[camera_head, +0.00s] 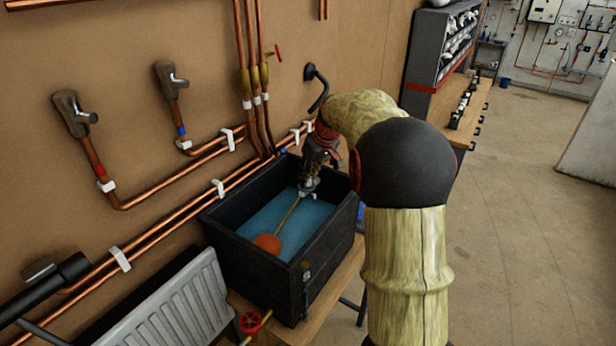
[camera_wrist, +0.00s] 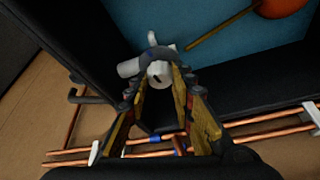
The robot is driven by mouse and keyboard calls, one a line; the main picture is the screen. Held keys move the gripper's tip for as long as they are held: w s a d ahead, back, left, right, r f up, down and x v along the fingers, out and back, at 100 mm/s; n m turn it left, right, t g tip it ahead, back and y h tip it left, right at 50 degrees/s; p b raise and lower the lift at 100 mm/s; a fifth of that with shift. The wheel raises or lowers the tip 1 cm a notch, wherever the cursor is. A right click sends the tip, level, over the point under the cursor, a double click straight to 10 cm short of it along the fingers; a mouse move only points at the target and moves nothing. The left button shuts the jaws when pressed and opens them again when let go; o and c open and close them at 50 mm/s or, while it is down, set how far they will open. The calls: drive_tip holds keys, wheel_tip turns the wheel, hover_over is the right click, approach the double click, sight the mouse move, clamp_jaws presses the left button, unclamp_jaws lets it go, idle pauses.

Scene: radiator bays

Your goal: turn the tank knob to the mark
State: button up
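The black tank (camera_head: 222,232) holds blue water, with an orange float (camera_head: 267,243) on a thin rod. My gripper (camera_head: 309,188) points down over the tank's back corner, at the rod's upper end. In the wrist view, the two fingers of my gripper (camera_wrist: 158,78) stand apart around a pale grey fitting (camera_wrist: 158,72) with a dark curved piece over it. This may be the tank knob. A little gap seems to show beside it; contact is unclear. No mark can be made out. The float (camera_wrist: 280,6) shows at the top edge of the wrist view.
Copper pipes (camera_head: 160,185) run along the wall behind the tank. A white radiator (camera_head: 175,305) and a red handwheel (camera_head: 250,322) are in front of it. A dark shelf unit (camera_head: 424,65) and wooden bench (camera_head: 462,120) stand behind. The floor at right is clear.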

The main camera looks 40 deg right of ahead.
drive_tip(key=o, duration=0.4)
drive_tip(key=v, duration=1.2)
idle(0.4)
